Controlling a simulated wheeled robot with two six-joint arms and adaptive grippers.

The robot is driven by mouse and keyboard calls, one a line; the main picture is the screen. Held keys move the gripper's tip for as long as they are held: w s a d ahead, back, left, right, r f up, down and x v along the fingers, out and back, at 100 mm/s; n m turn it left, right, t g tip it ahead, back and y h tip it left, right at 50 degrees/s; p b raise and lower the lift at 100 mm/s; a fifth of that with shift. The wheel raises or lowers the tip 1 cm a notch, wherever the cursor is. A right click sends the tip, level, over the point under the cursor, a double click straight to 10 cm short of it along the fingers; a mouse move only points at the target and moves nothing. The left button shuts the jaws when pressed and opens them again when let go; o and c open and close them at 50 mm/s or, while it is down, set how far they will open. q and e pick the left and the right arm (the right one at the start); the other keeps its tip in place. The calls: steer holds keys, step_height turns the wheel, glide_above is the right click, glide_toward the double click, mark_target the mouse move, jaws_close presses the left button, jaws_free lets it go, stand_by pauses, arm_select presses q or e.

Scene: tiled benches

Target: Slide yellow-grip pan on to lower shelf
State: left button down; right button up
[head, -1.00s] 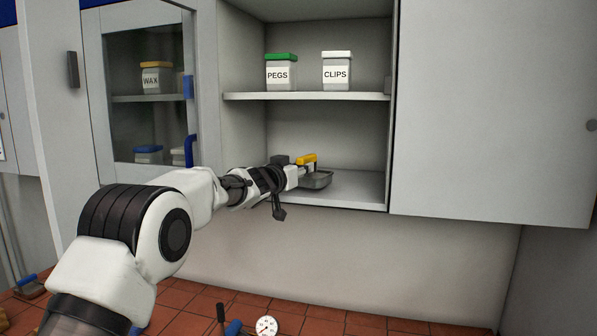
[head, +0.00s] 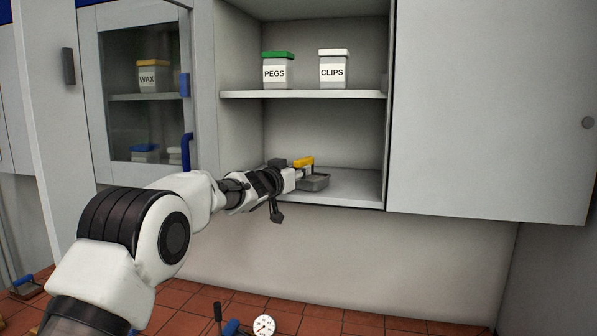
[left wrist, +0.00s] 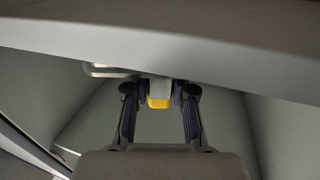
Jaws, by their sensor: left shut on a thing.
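The pan (head: 314,183) is a shallow grey dish with a yellow grip (head: 303,162). It is at the lower shelf (head: 355,188) of the open cabinet, over its front left part; I cannot tell whether its base touches the shelf. My left gripper (head: 295,173) is shut on the yellow grip at the cabinet opening. In the left wrist view the yellow grip (left wrist: 159,102) sits between the two dark fingers, and part of the pan is hidden behind the shelf edge. My right gripper is not in view.
The upper shelf (head: 300,94) runs above the arm and bears a PEGS jar (head: 275,73) and a CLIPS jar (head: 333,71). A glass door (head: 145,80) stands at the left, a closed panel (head: 490,110) at the right. The lower shelf's right part is clear. A gauge (head: 264,326) lies on the tiled bench.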

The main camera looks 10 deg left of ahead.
arm_select(q)
steer(key=c, duration=0.9)
jaws_free()
steer(key=shift+s+a, duration=0.2)
steer(key=shift+s, duration=0.35)
steer(key=v, duration=1.1)
steer(key=shift+w+d, duration=0.1)
